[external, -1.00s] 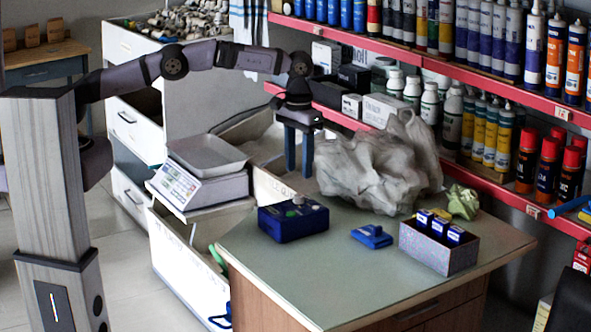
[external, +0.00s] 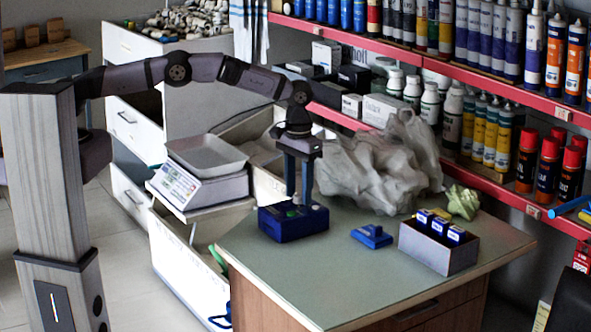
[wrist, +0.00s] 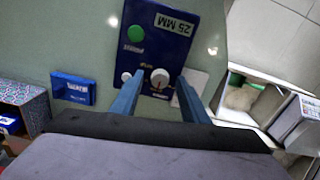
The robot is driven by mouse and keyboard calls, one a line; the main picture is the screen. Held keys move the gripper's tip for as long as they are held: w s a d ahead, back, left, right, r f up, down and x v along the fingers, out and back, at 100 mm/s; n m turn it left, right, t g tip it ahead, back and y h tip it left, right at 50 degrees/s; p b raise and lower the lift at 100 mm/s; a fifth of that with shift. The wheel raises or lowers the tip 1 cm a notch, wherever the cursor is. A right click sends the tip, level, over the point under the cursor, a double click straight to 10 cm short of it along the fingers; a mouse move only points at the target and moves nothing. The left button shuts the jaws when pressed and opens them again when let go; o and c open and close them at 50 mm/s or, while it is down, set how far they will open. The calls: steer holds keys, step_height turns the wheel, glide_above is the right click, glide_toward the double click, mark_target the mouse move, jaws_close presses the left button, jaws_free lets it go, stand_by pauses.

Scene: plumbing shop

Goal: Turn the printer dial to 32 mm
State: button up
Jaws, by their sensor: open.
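The blue printer (external: 292,226) sits on the counter's left part. In the wrist view the printer (wrist: 165,52) shows a tag reading 25 MM (wrist: 174,24), a green button (wrist: 136,34) and a pale round dial (wrist: 159,78) with a pointer mark. A smaller white knob (wrist: 126,77) lies left of the dial. My gripper (external: 297,202) points down over the printer, its fingertips close to the top face. In the wrist view my gripper (wrist: 158,80) is open, with its blue fingers on either side of the dial. I cannot tell whether they touch it.
A small blue block (external: 371,236) and a grey box (external: 437,252) holding blue cartridges stand to the right. A crumpled plastic bag (external: 375,170) lies behind. A scale (external: 203,172) stands to the left. The counter's front (external: 330,285) is clear.

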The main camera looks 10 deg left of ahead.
steer(key=shift+c, duration=0.2)
jaws_close()
steer(key=shift+m, duration=0.3)
steer(key=shift+f+m+b, duration=0.1)
steer(key=shift+m+b, duration=0.6)
steer(key=shift+m, duration=0.1)
steer(key=m, duration=0.3)
steer(key=shift+m+b, duration=0.3)
steer(key=shift+b, duration=0.1)
steer(key=m, duration=0.5)
steer(key=shift+m, duration=0.4)
